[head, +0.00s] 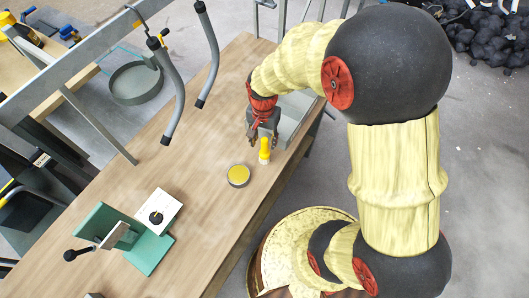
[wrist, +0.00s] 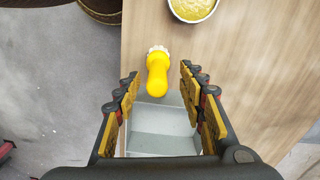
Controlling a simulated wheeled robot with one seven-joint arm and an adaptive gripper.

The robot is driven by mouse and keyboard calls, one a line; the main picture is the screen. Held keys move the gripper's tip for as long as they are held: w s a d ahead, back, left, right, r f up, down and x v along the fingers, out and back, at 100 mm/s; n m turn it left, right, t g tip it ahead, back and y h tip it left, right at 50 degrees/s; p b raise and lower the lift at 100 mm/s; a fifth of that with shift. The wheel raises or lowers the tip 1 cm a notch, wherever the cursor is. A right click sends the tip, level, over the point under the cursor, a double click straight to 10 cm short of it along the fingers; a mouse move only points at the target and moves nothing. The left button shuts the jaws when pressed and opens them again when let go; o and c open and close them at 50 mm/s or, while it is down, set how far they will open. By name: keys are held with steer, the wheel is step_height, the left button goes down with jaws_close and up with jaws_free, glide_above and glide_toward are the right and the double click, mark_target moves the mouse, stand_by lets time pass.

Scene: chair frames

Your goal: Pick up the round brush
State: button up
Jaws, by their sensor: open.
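The round brush (head: 264,150) has a yellow handle and a pale bristle end, and is on the wooden table near its right edge. In the wrist view the brush (wrist: 157,74) lies ahead of and between the open fingertips, with its bristles away from me. My gripper (head: 262,135) is open and empty just behind the brush in the head view. In the wrist view my gripper (wrist: 160,82) has a finger on each side, both apart from the brush. I cannot tell the exact height of the fingertips over the table.
A round tin with yellow contents (head: 238,176) stands close to the brush. A grey open bin (wrist: 162,130) is under my gripper. A green stand (head: 150,250) and a white card (head: 158,212) are farther along the table (head: 195,150). Grey curved tubes (head: 180,95) hang above it.

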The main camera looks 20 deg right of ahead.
mark_target(265, 150)
step_height(265, 150, down, 4)
steer(key=shift+d+r, duration=0.1)
steer(key=shift+r, duration=0.05)
steer(key=shift+s, duration=0.1)
steer(key=shift+c, duration=1.4)
steer(key=c, duration=0.8)
